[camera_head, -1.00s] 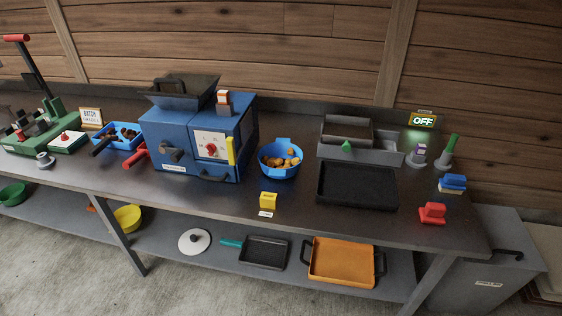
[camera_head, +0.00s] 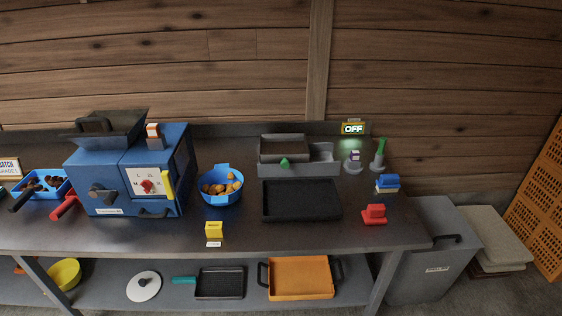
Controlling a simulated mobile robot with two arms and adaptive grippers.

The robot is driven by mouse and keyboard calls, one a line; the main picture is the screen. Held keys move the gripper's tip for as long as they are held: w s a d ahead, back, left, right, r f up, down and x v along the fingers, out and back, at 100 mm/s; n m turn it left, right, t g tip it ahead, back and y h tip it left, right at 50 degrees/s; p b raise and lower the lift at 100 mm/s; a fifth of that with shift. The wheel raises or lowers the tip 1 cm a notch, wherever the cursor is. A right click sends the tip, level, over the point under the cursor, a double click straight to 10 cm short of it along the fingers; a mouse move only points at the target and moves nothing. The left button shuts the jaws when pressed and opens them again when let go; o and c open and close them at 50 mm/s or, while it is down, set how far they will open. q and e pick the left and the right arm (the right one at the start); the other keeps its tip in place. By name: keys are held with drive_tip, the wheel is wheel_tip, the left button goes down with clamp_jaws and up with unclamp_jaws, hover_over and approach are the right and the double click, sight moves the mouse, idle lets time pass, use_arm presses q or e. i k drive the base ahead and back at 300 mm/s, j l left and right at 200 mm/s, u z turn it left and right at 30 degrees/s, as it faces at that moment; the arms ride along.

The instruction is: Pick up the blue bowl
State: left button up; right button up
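The blue bowl (camera_head: 220,197) stands upright on the metal workbench, just right of a blue machine. It holds several brown, chestnut-like pieces heaped inside. Neither of my grippers nor my arms shows in the head view. Nothing touches the bowl from above.
The blue machine (camera_head: 122,180) with a red dial stands left of the bowl. A black tray (camera_head: 301,200) lies to its right and a yellow block (camera_head: 214,230) in front. The workbench (camera_head: 320,237) has bare room along its front edge. A grey bin (camera_head: 425,275) stands at the right.

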sight(222, 185)
drive_tip(key=i+j, duration=0.15)
drive_tip(key=j, duration=0.15)
drive_tip(key=i+j, duration=0.15)
drive_tip(key=j, duration=0.2)
drive_tip(key=i+j, duration=0.1)
drive_tip(key=j, duration=0.2)
drive_tip(key=i+j, duration=0.15)
drive_tip(key=j, duration=0.15)
drive_tip(key=z, duration=0.05)
